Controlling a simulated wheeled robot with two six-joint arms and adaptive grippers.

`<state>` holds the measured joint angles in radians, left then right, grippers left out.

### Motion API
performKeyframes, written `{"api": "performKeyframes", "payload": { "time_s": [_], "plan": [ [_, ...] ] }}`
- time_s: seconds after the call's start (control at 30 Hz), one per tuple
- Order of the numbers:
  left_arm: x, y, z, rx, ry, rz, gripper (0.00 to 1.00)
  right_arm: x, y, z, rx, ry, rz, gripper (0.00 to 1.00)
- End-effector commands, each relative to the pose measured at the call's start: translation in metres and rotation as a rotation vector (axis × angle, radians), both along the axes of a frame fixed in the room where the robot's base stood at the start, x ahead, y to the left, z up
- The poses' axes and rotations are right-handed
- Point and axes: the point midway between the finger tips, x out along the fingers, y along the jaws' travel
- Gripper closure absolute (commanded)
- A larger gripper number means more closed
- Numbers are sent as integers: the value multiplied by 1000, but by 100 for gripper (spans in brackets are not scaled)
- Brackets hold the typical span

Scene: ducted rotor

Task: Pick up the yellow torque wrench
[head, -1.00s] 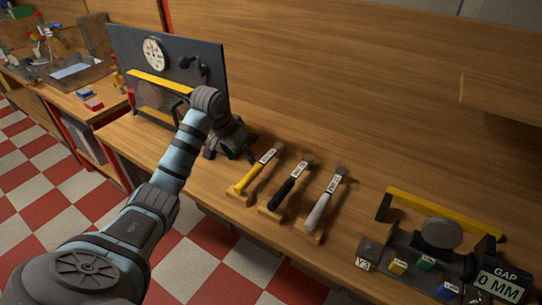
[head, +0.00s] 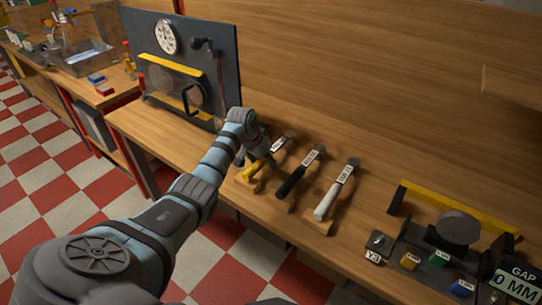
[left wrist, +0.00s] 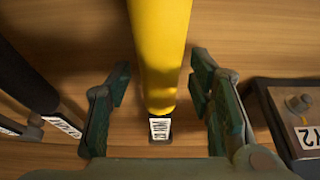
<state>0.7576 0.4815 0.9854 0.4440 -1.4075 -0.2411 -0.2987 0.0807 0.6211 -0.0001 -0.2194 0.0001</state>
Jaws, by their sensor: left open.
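The yellow torque wrench (head: 255,171) lies on the bench, leftmost of three wrenches in the head view, its handle end on a small wooden rest. My left gripper (head: 259,152) is over it and hides part of it. In the left wrist view the yellow handle (left wrist: 160,45) runs between the two open fingers of my left gripper (left wrist: 160,88), with a gap on each side. Its white label (left wrist: 160,128) shows just beyond the handle. I cannot tell how far the fingertips are above the bench. My right gripper is not in view.
The black-handled wrench (head: 292,183) lies close to the right of the yellow one, and a white-handled wrench (head: 329,198) lies further right. A dark upright panel (head: 222,60) with a dial stands behind left. A block labelled Y2 (left wrist: 297,125) is near one finger.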

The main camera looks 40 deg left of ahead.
Motion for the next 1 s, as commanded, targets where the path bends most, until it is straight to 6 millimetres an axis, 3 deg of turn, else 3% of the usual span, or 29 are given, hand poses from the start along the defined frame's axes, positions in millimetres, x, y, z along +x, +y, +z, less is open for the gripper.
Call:
{"api": "performKeyframes", "payload": {
  "time_s": [0.07, 0.33, 0.77, 0.87, 1.0],
  "plan": [
    [0, 0, 1, 0, 0, 0, 55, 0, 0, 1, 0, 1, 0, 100],
    [0, 0, 1, 0, 0, 0, 99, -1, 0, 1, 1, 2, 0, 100],
    [1, 0, 11, 0, -4, -1, 100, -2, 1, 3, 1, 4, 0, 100],
    [1, 0, 27, 0, -5, -1, 100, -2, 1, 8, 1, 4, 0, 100],
    [1, 1, 69, 1, -8, -1, 100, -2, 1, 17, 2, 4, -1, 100]
  ]
}}
